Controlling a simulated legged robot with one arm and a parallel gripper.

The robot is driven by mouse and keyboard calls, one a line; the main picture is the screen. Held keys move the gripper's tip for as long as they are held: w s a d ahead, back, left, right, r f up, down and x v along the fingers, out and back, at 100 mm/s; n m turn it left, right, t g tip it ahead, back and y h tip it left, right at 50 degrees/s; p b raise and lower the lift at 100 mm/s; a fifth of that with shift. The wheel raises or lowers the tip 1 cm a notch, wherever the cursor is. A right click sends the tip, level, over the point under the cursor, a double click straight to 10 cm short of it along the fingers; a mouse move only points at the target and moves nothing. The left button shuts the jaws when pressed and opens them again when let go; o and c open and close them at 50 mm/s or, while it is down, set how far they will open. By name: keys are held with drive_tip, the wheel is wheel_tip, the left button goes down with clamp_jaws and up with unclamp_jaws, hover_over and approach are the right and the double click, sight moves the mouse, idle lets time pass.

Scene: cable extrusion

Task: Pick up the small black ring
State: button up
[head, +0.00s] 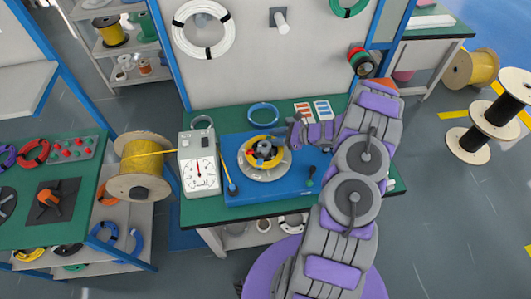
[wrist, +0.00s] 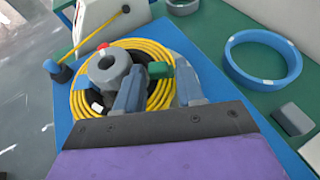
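A small dark grey ring (head: 202,121), the closest match to the black ring, lies on the green table behind the white dial gauge. It also shows at the top edge of the wrist view (wrist: 183,6), partly cut off. My gripper (head: 291,134) is to its right, above the blue board near the yellow cable coil (head: 262,153). In the wrist view my gripper's two grey fingers (wrist: 156,78) are apart, over the coil (wrist: 147,52). A green block shows between them; I cannot tell whether they touch it. The ring is apart from my gripper.
The dial gauge (head: 200,166) stands between the ring and the table's front edge. A larger blue ring (head: 263,114) lies at the back. Bare green table lies between the two rings.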

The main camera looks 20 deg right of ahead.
drive_tip(key=shift+w+a+f, duration=0.2)
drive_tip(key=shift+a+f, duration=0.05)
drive_tip(key=shift+a, duration=0.05)
drive_tip(key=shift+c, duration=0.3)
clamp_jaws()
drive_tip(key=shift+r, duration=0.1)
